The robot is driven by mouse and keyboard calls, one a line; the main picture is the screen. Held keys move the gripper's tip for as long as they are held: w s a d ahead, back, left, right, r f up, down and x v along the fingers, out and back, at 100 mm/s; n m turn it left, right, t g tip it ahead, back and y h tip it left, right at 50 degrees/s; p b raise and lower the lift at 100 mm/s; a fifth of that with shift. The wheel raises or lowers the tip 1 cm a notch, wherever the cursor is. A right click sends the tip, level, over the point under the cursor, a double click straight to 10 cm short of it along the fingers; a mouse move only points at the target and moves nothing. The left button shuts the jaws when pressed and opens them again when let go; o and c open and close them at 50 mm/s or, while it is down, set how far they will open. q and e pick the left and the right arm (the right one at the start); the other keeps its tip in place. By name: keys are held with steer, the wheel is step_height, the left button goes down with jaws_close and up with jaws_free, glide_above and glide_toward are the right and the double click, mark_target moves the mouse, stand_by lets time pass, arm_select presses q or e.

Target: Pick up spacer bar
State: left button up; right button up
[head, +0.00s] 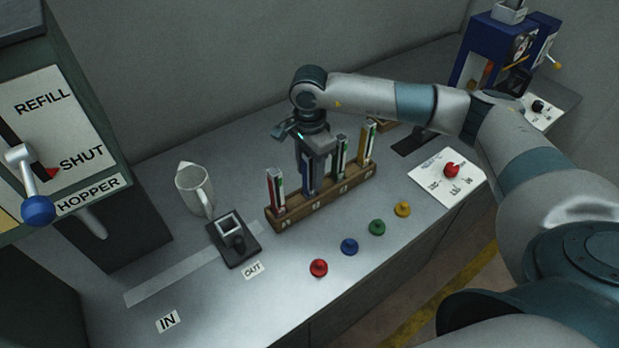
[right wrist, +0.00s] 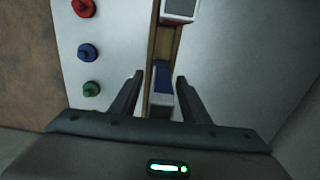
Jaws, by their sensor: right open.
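A wooden rack (head: 325,203) holds several upright bars in a row. They are a red-marked bar (head: 275,190), a blue bar (head: 308,181), a green-marked bar (head: 339,160) and a yellow bar (head: 367,145). None is labelled as the spacer bar, so I cannot tell which one it is. My right gripper (head: 311,160) points down over the blue bar and hides its top. In the right wrist view, my open right gripper (right wrist: 157,84) has one finger on each side of the blue bar (right wrist: 161,80), with visible gaps. My left gripper is out of view.
Red (head: 318,267), blue (head: 349,246), green (head: 377,227) and yellow (head: 403,208) knobs stand in front of the rack. A white mug (head: 193,188) and a black fixture (head: 233,240) are left of it. A hopper (head: 60,130) with a blue-ended lever stands far left. The front-left counter is clear.

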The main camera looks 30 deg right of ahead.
steer(key=shift+c, duration=0.7)
jaws_close()
steer(key=shift+r, duration=0.1)
steer(key=shift+w+r+b, duration=0.1)
steer(key=shift+r+b, duration=0.3)
steer(key=shift+r, duration=0.05)
step_height(320, 180, up, 8)
steer(key=b, duration=0.3)
steer(key=shift+f, duration=0.25)
steer(key=shift+r, duration=0.75)
